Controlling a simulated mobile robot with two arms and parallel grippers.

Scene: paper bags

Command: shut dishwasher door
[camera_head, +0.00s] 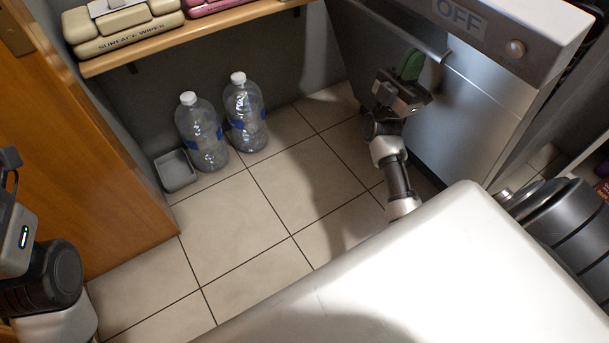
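The dishwasher door (485,110) is at the upper right, a brushed steel panel with a grey control strip marked "OFF" and a round knob. It looks upright or nearly so; I cannot tell whether it is fully shut. Its bar handle (425,45) runs along the front below the strip. My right gripper (411,66) is in front of the door, with a green fingertip close beside the handle's end. I cannot tell whether they touch, or how far apart the fingers are. My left gripper (8,165) is only partly visible at the left edge, and its fingertips are unclear.
Two clear bottles (203,135) with white caps stand on the tiled floor by the wall, next to a small grey tray (175,171). A wooden shelf (190,37) above holds wipes packs. A wooden panel (75,130) stands at left. The middle floor is clear.

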